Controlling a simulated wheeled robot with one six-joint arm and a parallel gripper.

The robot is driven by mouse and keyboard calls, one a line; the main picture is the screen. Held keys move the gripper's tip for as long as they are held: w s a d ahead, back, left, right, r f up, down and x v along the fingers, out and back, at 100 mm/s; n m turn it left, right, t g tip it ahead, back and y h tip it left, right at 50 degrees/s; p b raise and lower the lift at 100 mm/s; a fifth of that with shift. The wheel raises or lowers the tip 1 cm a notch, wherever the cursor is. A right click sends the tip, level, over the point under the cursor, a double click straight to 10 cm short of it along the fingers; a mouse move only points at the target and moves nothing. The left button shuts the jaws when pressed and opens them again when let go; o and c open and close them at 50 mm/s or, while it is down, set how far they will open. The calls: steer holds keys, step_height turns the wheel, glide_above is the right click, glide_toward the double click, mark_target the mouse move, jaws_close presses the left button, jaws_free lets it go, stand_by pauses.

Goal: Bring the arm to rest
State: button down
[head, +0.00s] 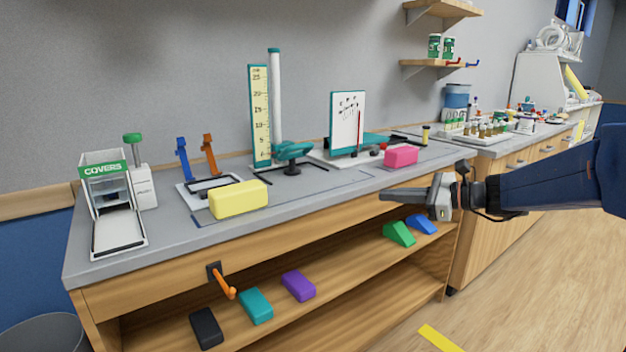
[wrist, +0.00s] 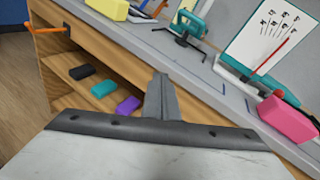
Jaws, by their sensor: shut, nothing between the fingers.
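My arm (head: 550,188) reaches in from the right in the head view. My gripper (head: 383,195) is shut and empty, held in the air in front of the bench's front edge. In the wrist view its closed fingers (wrist: 160,88) point towards the bench front. No object touches the fingers. A pink block (head: 401,156) lies on the bench top behind the gripper, and it also shows at the right of the wrist view (wrist: 288,118).
A grey bench top (head: 190,246) bears a yellow block (head: 238,199), a covers dispenser (head: 108,185), a ruler stand (head: 260,115) and a whiteboard (head: 347,122). Coloured blocks lie on the shelf (head: 345,290) below. An orange lever (head: 223,284) sticks out from the front.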

steer(key=s+a+f+n+g+h, duration=0.1)
steer(key=s+f+n+g+h, duration=0.25)
steer(key=s, duration=0.55)
steer(key=s+a+f+n+g+h, duration=0.1)
steer(key=s+a+f+n+h, duration=0.1)
steer(key=s+f+n, duration=0.6)
steer(key=s+d+f+n+h, duration=0.2)
steer(key=s+d+n, duration=0.3)
steer(key=s, duration=0.3)
steer(key=s+d+f+n+t+h, duration=0.1)
steer(key=s+d+f+n+h, duration=0.2)
steer(key=s+d, duration=0.4)
steer(key=shift+s+f+n+h, duration=0.25)
steer(key=shift+s+n+h, duration=0.7)
steer(key=shift+h, duration=0.3)
